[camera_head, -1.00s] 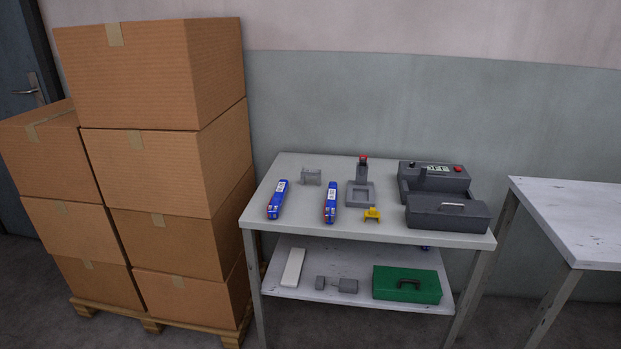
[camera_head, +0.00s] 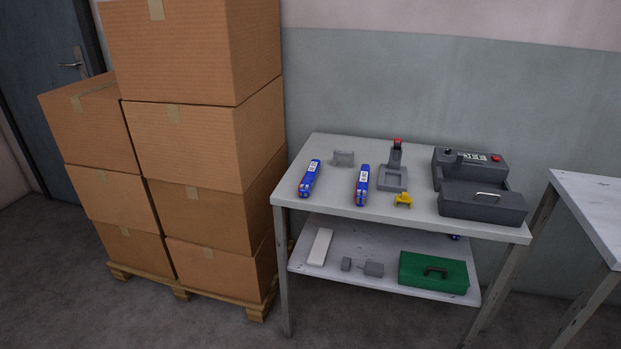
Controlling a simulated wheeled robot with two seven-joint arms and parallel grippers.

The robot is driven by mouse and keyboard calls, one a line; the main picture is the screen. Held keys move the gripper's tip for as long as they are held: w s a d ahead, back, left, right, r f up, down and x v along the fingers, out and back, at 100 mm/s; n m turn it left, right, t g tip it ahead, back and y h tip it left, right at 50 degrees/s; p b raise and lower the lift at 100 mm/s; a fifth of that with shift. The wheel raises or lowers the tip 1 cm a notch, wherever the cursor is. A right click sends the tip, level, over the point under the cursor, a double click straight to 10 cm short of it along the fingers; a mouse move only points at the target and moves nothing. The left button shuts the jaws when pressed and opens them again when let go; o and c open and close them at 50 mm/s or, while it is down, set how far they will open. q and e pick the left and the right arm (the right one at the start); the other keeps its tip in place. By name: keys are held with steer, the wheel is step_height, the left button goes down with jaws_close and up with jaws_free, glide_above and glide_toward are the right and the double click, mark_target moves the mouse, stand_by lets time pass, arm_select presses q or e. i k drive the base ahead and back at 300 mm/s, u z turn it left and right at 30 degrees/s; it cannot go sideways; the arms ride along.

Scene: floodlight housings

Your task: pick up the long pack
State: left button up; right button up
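Two long blue packs with white labels lie on the top of a white table (camera_head: 420,223). The left blue pack (camera_head: 310,178) lies near the table's left edge. The right blue pack (camera_head: 362,185) lies toward the middle and has a little red at its near end. They look about equally long, so I cannot tell which is the long pack. A long pale block (camera_head: 320,247) lies on the lower shelf (camera_head: 388,261) at its left. Neither of my grippers is in view.
A grey bracket (camera_head: 343,158), a grey stand with a red top (camera_head: 392,179), a yellow piece (camera_head: 403,201) and a dark grey machine (camera_head: 480,200) share the tabletop. A green case (camera_head: 433,272) is on the shelf. Stacked cartons (camera_head: 208,150) stand left; another table (camera_head: 598,210) stands right.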

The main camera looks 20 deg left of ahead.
mark_target(308, 181)
steer(key=z, duration=0.2)
steer(key=i, duration=1.65)
steer(key=u, duration=0.85)
